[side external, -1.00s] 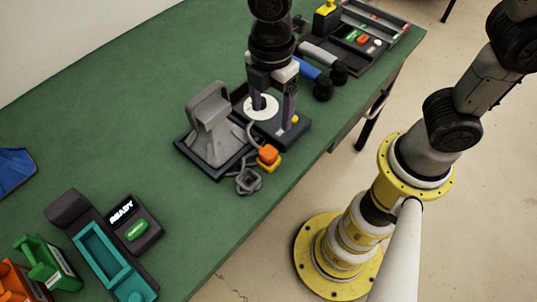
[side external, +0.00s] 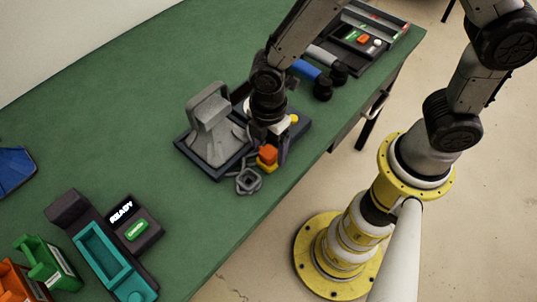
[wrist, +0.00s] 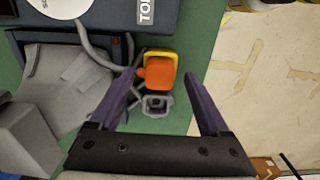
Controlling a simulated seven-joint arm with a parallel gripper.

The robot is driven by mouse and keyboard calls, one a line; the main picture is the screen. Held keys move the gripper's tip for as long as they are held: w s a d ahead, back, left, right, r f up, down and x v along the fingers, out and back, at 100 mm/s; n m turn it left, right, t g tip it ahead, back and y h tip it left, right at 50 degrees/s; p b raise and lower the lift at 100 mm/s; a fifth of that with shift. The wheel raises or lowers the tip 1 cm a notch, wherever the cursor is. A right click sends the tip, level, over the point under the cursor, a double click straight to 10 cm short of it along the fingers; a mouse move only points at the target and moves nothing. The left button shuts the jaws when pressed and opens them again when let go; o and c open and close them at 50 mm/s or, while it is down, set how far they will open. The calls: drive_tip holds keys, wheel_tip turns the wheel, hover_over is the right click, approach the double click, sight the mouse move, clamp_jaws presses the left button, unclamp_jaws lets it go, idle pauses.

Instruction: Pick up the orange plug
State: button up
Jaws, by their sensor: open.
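The orange plug (side external: 268,154) has a yellow part beneath it and sits on the green table near its front edge. In the wrist view the orange plug (wrist: 158,72) shows ahead of my fingers, a little left of the middle of the gap. My gripper (side external: 272,150) is close above and behind the plug in the side view, its fingertips partly hidden. In the wrist view my gripper (wrist: 165,88) has its two purple fingers spread wide, with nothing between them gripped. A grey cable runs beside the plug, and a small grey square socket-like piece (wrist: 156,104) lies next to it.
A grey handled stand (side external: 210,125) on a dark tray is left of my gripper. A dark box with a yellow button (side external: 294,118) is behind it. A teal tray (side external: 104,262) and a READY display (side external: 121,212) lie front left. The table's edge is close on the right.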

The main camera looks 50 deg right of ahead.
drive_tip(key=shift+f, duration=0.5)
clamp_jaws()
drive_tip(key=shift+r, duration=0.1)
